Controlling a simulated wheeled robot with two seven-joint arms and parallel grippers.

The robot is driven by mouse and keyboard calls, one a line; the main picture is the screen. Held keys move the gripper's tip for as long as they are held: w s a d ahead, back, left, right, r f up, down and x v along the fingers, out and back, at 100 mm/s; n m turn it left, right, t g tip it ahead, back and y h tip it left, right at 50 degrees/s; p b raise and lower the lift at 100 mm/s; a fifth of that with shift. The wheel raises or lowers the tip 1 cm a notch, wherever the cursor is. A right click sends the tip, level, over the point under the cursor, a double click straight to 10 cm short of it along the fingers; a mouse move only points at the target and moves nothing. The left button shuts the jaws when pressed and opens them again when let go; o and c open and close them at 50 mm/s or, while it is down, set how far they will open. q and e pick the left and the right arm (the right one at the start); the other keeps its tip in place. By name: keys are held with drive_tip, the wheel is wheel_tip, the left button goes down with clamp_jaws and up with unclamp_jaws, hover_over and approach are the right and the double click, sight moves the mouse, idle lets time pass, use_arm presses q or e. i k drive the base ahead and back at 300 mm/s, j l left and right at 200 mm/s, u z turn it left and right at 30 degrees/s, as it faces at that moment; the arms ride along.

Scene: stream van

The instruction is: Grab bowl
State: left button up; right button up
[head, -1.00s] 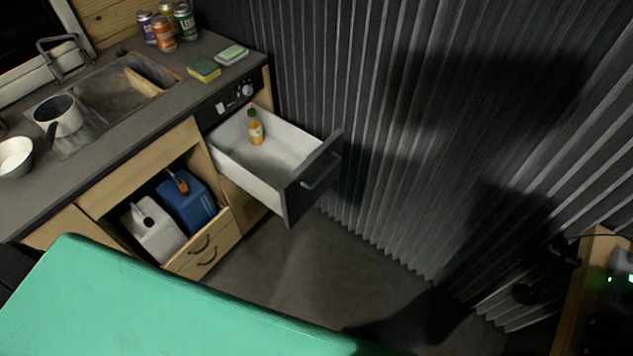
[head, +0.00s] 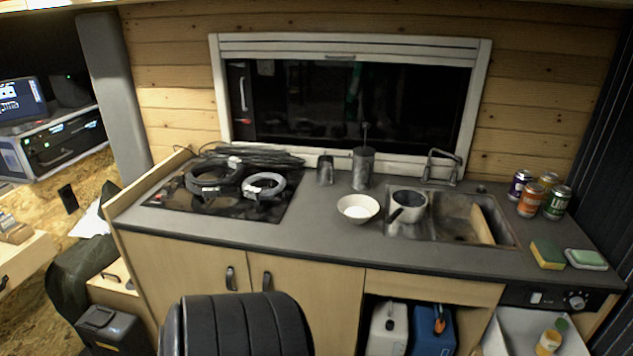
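A white bowl (head: 358,208) sits upright on the dark grey counter (head: 330,241), left of the sink. Neither of my grippers shows in the head view. A black ribbed part, probably mine, rises at the bottom centre in front of the cabinet doors.
Coiled cables (head: 214,180) lie on the hob left of the bowl. A metal canister (head: 363,168) and a cup (head: 325,170) stand behind it. Several cans (head: 531,199) and sponges (head: 547,254) are at the right. An open drawer (head: 510,338) juts out lower right. Counter before the bowl is clear.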

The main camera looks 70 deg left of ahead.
sight(347, 202)
drive_tip(key=u, duration=1.95)
drive_tip(key=l+z, duration=0.45)
drive_tip(key=l, duration=0.45)
